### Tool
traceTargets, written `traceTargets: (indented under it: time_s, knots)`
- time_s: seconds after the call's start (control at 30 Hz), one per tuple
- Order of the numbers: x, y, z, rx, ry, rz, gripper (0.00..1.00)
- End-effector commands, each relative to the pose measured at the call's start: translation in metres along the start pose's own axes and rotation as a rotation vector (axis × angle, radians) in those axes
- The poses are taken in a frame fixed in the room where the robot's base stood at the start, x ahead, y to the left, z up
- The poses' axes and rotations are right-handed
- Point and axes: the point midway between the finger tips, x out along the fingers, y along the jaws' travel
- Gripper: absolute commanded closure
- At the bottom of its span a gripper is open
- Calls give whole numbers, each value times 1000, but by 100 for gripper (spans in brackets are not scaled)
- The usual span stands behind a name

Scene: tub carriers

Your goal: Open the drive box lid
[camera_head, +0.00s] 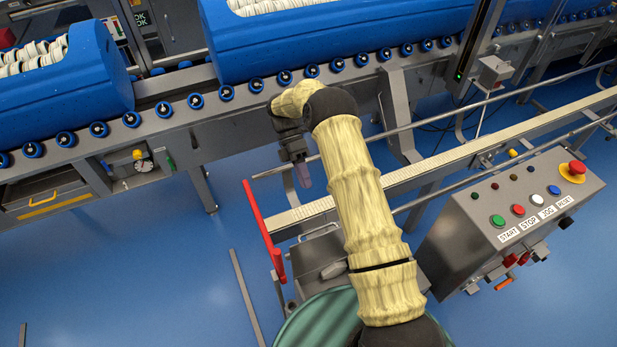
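No label marks the drive box. A grey metal box (313,262) at the near end of the narrow slatted belt may be it. A thin bar like a handle shows at its top, and my arm hides its right part. I cannot tell whether its lid is open or shut. My gripper (303,177) hangs down beyond this box, between the roller conveyor and the belt's end. It touches nothing that I can see. Its fingers are small and seen from the side, so their opening is unclear.
A red lever (262,228) stands left of the box. A control panel (525,205) with coloured buttons is at right. Blue tubs (330,40) ride the roller conveyor behind. A drawer-like unit (45,198) with a yellow handle is at left.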

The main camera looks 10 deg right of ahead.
Motion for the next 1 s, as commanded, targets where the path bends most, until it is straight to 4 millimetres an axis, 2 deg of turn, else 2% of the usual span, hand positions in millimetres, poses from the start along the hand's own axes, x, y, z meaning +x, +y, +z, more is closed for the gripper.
traceTargets:
  time_s: [0.17, 0.37, 0.67, 1.0]
  knots:
    - [-2, -2, -2, 8, -4, 10, 67]
    - [-11, -20, -3, 140, -3, 99, 67]
    - [-20, -78, 2, 568, 101, 358, 67]
    - [-3, -154, 8, 1079, 378, 613, 67]
